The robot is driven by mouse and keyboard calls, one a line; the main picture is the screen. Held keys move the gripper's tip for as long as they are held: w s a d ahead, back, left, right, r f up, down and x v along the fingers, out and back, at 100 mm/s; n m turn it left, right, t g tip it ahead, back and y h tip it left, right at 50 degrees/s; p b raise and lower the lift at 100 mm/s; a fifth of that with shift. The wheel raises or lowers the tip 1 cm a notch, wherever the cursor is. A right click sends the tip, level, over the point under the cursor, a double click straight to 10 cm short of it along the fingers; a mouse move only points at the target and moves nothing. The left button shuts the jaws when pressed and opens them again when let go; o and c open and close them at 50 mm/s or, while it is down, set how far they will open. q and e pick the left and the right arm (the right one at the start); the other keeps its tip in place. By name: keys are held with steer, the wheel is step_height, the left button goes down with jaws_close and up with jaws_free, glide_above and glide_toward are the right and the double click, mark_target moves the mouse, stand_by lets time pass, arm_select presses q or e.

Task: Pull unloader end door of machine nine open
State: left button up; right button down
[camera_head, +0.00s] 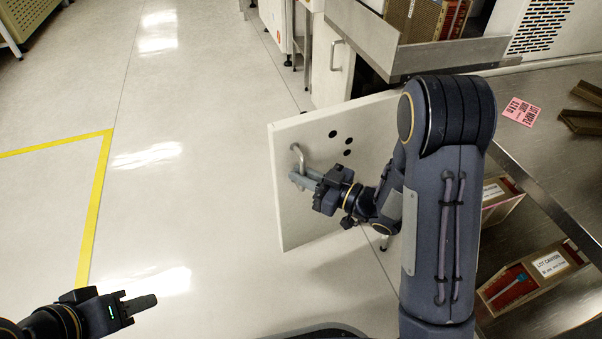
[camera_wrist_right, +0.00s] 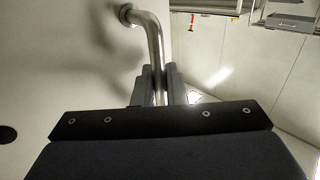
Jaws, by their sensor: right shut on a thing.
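The white door panel (camera_head: 293,213) stands swung out from the machine, with several black dots on its face. Its curved metal handle (camera_head: 298,155) is near the panel's left edge. My right gripper (camera_head: 303,180) is shut on the handle. In the right wrist view, the handle (camera_wrist_right: 153,35) comes out of the pale panel (camera_wrist_right: 60,60) and passes down between the two fingers (camera_wrist_right: 157,88). My left gripper (camera_head: 140,303) hangs at the lower left over the floor, away from the door. From this angle its finger gap does not show.
A second white cabinet door with a handle (camera_head: 336,55) is behind the panel. A steel tray (camera_head: 450,52) and a steel bench with lot carriers (camera_head: 520,280) are on the right. The floor to the left, with yellow tape (camera_head: 98,195), is clear.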

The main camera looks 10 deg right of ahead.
steer(key=c, duration=1.6)
jaws_free()
steer(key=shift+o, duration=0.2)
steer(key=p+v, duration=0.1)
steer(key=v, duration=0.6)
steer(key=shift+s+d+p, duration=0.3)
steer(key=shift+p, duration=0.05)
